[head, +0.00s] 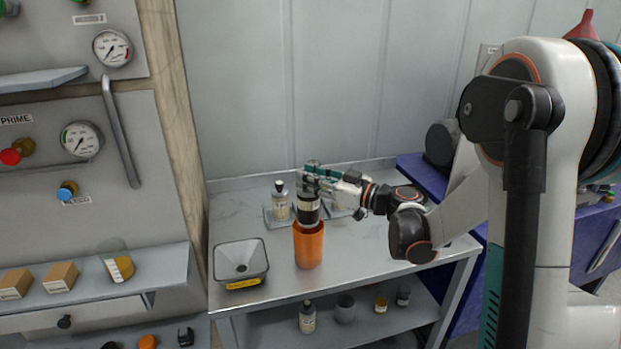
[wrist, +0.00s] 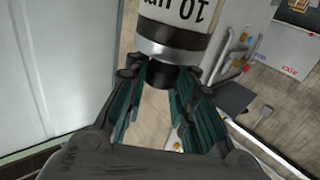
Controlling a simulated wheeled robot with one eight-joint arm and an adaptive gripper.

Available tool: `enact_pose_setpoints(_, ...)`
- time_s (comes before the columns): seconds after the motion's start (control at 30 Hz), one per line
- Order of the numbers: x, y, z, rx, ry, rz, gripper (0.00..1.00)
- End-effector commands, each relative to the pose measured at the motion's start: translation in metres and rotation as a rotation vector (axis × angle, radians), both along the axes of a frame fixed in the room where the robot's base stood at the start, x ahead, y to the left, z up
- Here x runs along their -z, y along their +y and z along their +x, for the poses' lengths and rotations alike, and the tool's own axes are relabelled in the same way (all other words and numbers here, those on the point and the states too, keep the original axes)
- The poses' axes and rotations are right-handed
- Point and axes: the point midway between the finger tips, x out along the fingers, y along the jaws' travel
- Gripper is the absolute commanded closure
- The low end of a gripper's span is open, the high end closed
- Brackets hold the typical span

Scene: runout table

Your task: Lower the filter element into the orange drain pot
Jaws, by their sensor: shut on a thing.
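The filter element (head: 308,210) is a dark cylinder with a pale label band. My gripper (head: 312,180) is shut on its upper end and holds it roughly upright. The orange drain pot (head: 309,248) stands on the metal table directly below it. The element's lower end overlaps the pot's mouth in the head view; I cannot tell how far inside it is. In the wrist view, the element's labelled body (wrist: 178,18) and dark neck show at the teal fingertips of my gripper (wrist: 160,78). The pot is not visible there.
A square grey funnel tray (head: 228,270) stands left of the pot. A dark-capped bottle (head: 280,204) stands behind and left of it. The bare table front (head: 385,268) is clear right of the pot. A lower shelf holds a bottle (head: 307,318) and several small containers.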

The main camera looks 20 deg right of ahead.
Motion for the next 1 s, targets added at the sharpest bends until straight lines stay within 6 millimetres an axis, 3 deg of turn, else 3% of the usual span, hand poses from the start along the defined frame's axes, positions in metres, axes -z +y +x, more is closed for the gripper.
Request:
enact_pose_setpoints(0.47,0.001,0.0,0.0,0.0,0.0,0.0,1.0)
enact_pose_setpoints(1.0,0.019,0.0,0.0,0.0,0.0,0.0,1.0)
